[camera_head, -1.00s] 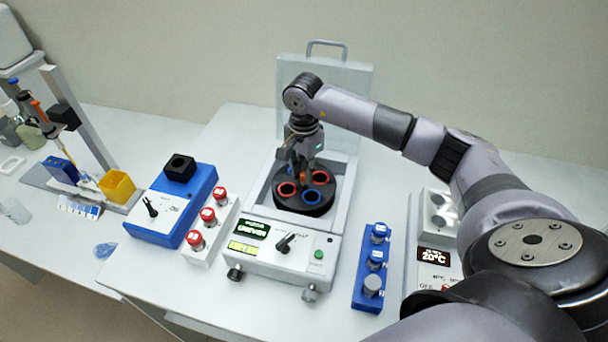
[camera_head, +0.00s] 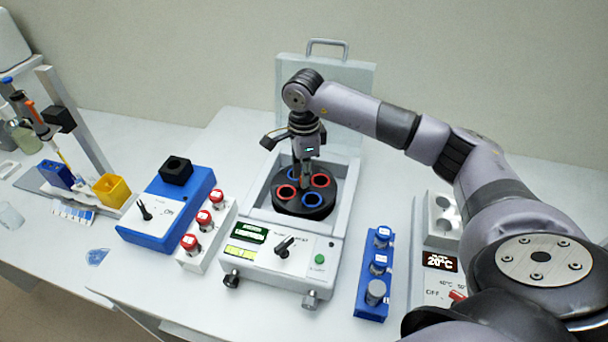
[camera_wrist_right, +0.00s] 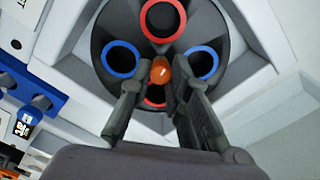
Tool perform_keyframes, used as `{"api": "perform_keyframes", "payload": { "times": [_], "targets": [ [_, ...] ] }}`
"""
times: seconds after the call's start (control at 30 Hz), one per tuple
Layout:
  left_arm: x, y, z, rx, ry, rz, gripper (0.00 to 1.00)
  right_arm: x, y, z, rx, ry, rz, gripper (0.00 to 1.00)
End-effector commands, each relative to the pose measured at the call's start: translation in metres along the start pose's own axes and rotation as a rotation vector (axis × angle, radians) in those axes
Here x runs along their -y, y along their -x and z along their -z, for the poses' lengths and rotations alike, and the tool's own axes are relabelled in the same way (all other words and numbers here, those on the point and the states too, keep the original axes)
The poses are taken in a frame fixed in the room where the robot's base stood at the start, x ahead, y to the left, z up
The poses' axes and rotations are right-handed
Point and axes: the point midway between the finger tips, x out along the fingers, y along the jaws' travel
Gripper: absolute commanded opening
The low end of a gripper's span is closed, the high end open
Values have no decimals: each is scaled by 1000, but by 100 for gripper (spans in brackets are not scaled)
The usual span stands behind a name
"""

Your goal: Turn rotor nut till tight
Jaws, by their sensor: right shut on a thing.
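The black rotor (camera_head: 303,203) sits in the open well of the white centrifuge (camera_head: 262,262). Its holes have red and blue rings. My right gripper (camera_head: 302,182) points straight down over the rotor's middle. In the right wrist view the orange rotor nut (camera_wrist_right: 160,70) stands at the rotor's centre, between the two fingertips of my right gripper (camera_wrist_right: 152,82). The right gripper is shut on the nut. In the head view the fingers mostly hide the nut. My left gripper is not in view.
The clear centrifuge lid (camera_head: 345,95) stands open behind the well. A white rack with red-capped tubes (camera_head: 203,235) and a blue device (camera_head: 165,215) stand left. A blue rack (camera_head: 373,290) and a white heater with a 20°C display (camera_head: 439,262) stand right.

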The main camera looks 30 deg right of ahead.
Motion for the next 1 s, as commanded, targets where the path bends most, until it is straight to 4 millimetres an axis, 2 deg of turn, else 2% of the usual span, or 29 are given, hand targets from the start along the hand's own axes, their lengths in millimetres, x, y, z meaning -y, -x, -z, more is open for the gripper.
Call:
{"api": "perform_keyframes", "payload": {
  "times": [1.0],
  "targets": [
    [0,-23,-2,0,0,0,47,2,2,0,3,-473,7,0]
  ]
}}
